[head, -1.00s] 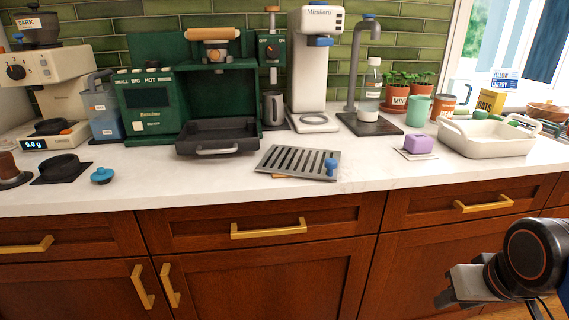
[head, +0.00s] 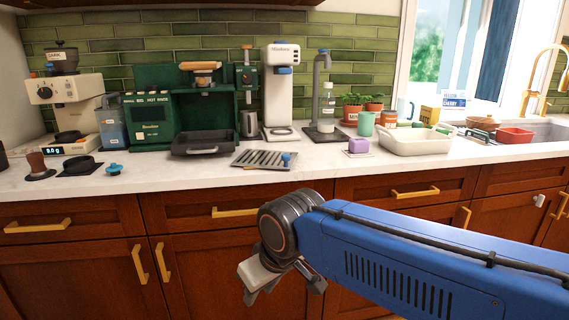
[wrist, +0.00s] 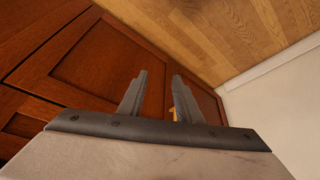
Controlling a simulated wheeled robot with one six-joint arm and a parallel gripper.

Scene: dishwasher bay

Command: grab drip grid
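The drip grid (head: 264,159) is a grey slotted metal plate with a blue knob (head: 286,159) at its right end. It lies on the white counter in front of the green coffee machine, close to the front edge, on something thin and tan. My gripper (head: 256,300) is in front of the cabinets, below counter height and clear of the grid. In the wrist view my gripper (wrist: 160,88) shows two fingers spread apart with nothing between them. The grid is not in the wrist view, which shows cabinet doors and wooden floor.
A dark drip tray (head: 205,143) sits left of the grid at the green machine (head: 155,115). A purple block (head: 359,145) and a white basin (head: 415,141) stand to the right. Cabinet handles (head: 235,212) stick out below the counter edge. A blue lid (head: 115,169) lies at left.

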